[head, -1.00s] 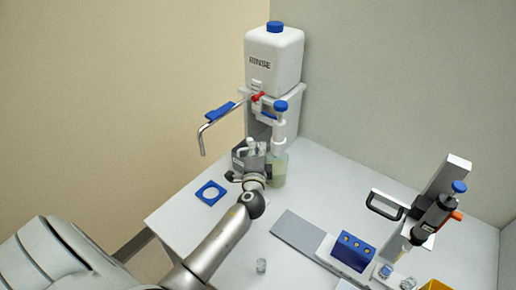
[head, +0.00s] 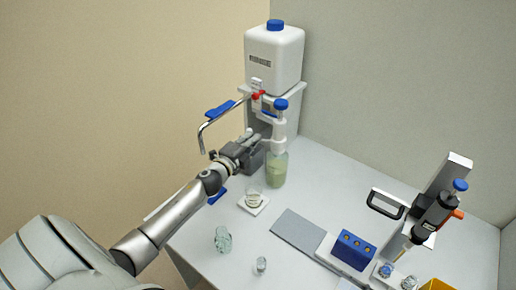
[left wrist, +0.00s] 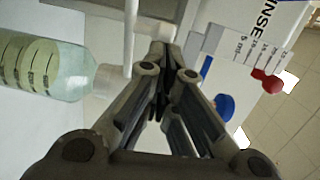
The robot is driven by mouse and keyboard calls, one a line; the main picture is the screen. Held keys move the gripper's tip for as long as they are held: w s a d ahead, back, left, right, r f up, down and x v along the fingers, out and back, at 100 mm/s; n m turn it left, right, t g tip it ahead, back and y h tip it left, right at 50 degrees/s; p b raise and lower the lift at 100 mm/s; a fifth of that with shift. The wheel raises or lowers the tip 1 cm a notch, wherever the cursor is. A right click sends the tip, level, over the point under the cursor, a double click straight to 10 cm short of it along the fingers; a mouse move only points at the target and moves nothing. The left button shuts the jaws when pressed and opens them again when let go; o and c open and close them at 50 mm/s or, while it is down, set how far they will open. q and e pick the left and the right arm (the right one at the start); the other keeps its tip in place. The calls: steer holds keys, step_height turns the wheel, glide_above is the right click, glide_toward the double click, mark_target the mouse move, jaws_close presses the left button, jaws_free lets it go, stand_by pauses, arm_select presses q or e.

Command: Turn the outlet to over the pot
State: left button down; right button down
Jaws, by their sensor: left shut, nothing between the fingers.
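The outlet is a bent metal tube (head: 204,128) with a blue grip (head: 220,110). It runs from the red valve (head: 258,95) under the white RINSE container (head: 274,58), and its open end hangs to the left. My left gripper (head: 256,142) is shut and empty, just left of the bottle of pale green liquid (head: 276,171) and below the container. The shut fingers also show in the left wrist view (left wrist: 162,60). A glass vessel (head: 254,197) stands on a white tile, with another glass vessel (head: 222,239) nearer; I cannot tell which is the pot. My right gripper is out of view.
A small glass (head: 261,265) stands near the front. A blue block (head: 352,250) and a clamped pipette (head: 432,217) are at the right, by a grey plate (head: 300,232). A blue square (head: 217,196) is partly behind my arm. Walls close the left and back.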

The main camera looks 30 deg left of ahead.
mark_target(251, 130)
arm_select(q)
steer(key=shift+w+a+m+h+b, duration=0.65)
steer(key=shift+w+h, duration=0.15)
steer(key=shift+h, duration=0.15)
steer(key=shift+w+a+m+h+b, duration=0.6)
steer(key=shift+w+h, duration=0.2)
steer(key=shift+h, duration=0.15)
steer(key=shift+w, duration=0.2)
steer(key=shift+a, duration=0.1)
